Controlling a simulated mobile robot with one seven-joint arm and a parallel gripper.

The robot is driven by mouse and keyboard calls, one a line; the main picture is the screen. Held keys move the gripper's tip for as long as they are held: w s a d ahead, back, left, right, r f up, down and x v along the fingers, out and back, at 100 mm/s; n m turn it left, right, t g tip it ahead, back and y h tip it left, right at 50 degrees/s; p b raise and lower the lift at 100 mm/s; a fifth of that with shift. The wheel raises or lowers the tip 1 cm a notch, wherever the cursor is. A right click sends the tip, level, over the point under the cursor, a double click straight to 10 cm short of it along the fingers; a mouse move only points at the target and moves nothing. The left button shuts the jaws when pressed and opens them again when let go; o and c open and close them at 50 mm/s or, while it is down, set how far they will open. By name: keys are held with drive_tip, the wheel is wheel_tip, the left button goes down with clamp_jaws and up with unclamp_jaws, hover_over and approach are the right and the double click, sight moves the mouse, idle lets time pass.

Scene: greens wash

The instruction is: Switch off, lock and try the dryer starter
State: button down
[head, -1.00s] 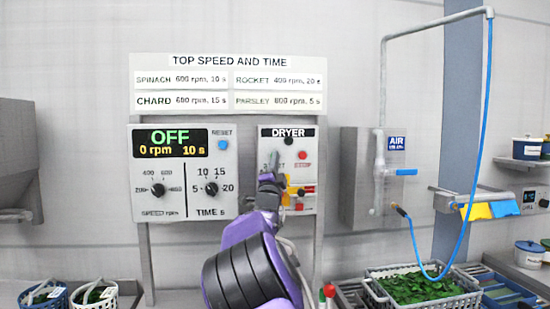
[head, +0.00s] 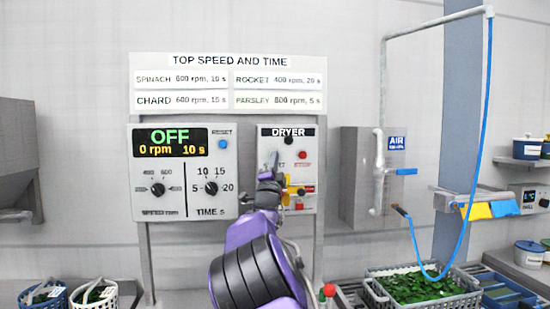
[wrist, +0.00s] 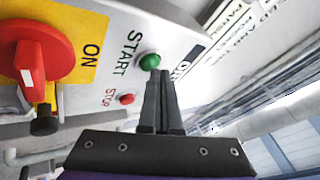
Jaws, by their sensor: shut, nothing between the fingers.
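The dryer starter (head: 264,143) is a grey box on the stand, labelled DRYER, with a red stop button (head: 302,154). Its yellow switch plate (head: 306,189) is partly hidden by my arm. In the wrist view, the red switch handle (wrist: 42,58) sits on the yellow plate beside the word ON, with a dark piece (wrist: 44,122) at its edge. The green start button (wrist: 149,62) and the red stop button (wrist: 127,99) show there too. My gripper (wrist: 163,75) is shut and empty, its tips close to the green button; I cannot tell whether they touch.
The speed and time panel (head: 183,210) on the left has a display (head: 169,142) reading OFF, 0 rpm, 10 s.

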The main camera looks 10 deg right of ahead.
drive_tip(key=shift+w, duration=0.4)
idle(0.6)
idle(0.4)
drive_tip(key=shift+s+f+b, duration=0.1)
drive_tip(key=shift+s+b, duration=0.2)
drive_tip(key=shift+b, duration=0.3)
drive_tip(key=shift+s+b, duration=0.55)
drive_tip(key=shift+b, duration=0.2)
drive_tip(key=s+b, duration=0.4)
drive_tip(key=s, duration=0.1)
drive_tip(key=shift+b, duration=0.3)
